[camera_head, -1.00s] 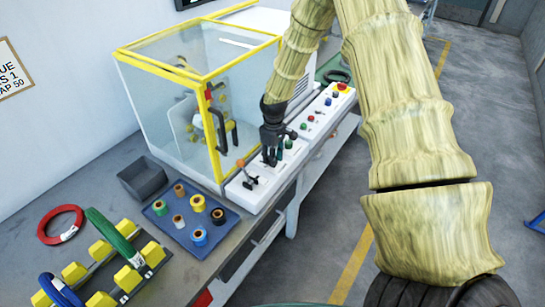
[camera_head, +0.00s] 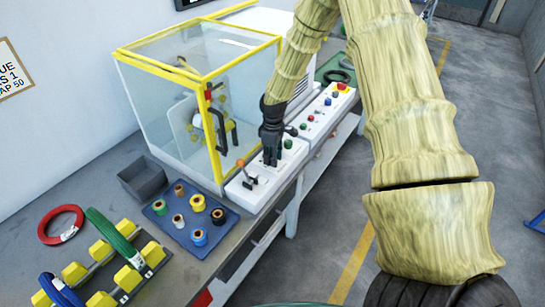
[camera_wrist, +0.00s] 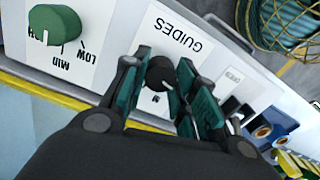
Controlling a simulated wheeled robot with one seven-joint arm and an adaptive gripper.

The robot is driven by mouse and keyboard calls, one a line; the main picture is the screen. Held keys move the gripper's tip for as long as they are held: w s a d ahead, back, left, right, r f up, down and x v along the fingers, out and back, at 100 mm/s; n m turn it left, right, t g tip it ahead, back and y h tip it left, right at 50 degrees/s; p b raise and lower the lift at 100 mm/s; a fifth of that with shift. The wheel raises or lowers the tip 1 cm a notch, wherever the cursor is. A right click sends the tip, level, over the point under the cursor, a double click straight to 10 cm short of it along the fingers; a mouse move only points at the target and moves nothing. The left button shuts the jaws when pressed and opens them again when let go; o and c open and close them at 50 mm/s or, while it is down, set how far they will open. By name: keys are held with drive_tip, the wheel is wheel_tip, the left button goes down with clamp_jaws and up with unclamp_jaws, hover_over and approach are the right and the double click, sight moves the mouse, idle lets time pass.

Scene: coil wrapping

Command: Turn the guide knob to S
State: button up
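The guide knob (camera_wrist: 160,72) is small, round and black, on a white panel plate printed GUIDES (camera_wrist: 180,36), which appears upside down in the wrist view. A letter M shows on the plate below the knob; other marks around it are covered by my fingers. My gripper (camera_wrist: 163,62) has its two teal-padded fingers close on both sides of the knob, apparently shut on it. In the head view my gripper (camera_head: 271,160) points down onto the white control panel (camera_head: 247,198), where the knob itself is hidden.
A green knob (camera_wrist: 54,24) marked MID and LOW sits beside the guide knob. A clear yellow-framed enclosure (camera_head: 160,115) stands behind the panel. A lever (camera_head: 245,172), a blue tray (camera_head: 160,222) of spools and a grey bin (camera_head: 143,178) lie to the left.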

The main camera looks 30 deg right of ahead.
drive_tip(key=o, duration=0.4)
wheel_tip(320, 180, up, 12)
drive_tip(key=shift+d, duration=0.15)
idle(0.5)
drive_tip(key=shift+w, duration=0.1)
idle(0.4)
